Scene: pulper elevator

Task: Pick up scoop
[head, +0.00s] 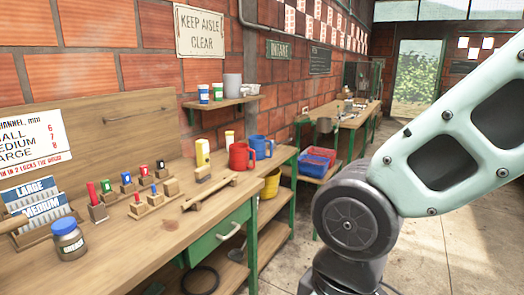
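I cannot make out a scoop for certain. A long wooden piece (212,191) lies on the near workbench (150,236), by its back right part; I cannot tell what it is. Small metal items (350,103) stand on the far table (352,121), too small to tell apart. My gripper is out of the picture; only my pale green arm and its dark joint show, at the right, hiding part of the floor and the room behind.
A yellow bucket (270,185) is below. The floor aisle at right is open.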

